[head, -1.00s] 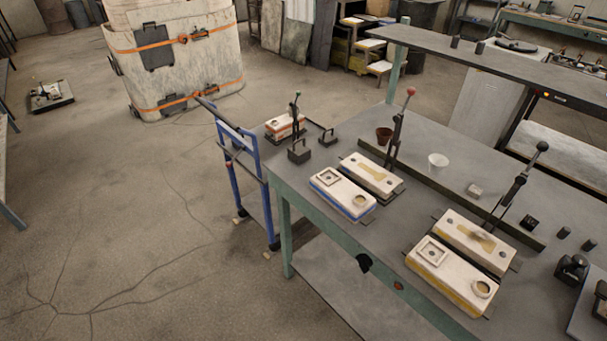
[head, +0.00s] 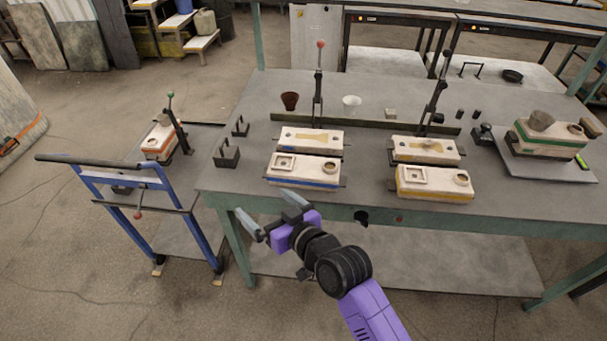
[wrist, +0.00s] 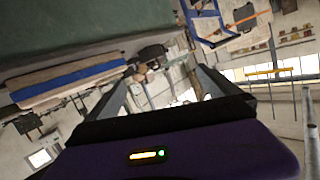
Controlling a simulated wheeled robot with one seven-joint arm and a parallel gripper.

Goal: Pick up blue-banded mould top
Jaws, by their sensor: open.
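The blue-banded mould top (head: 304,170) is a pale block with a blue band along its lower edge. It lies near the table's front edge, with a square recess and a round cup on its upper face. Another pale mould half (head: 310,140) lies just behind it. My gripper (head: 270,214) is open and empty, in front of and below the mould top, apart from it near the table edge. In the wrist view a pale block with a blue stripe (wrist: 68,78) shows at upper left, seen from low down beside the dark table edge.
A yellow-banded mould top (head: 434,184) lies to the right, with its other half behind. A lever post (head: 318,85) with a red knob rises behind the blue-banded one. A blue cart (head: 150,190) stands left; a green-banded mould (head: 550,138) is far right.

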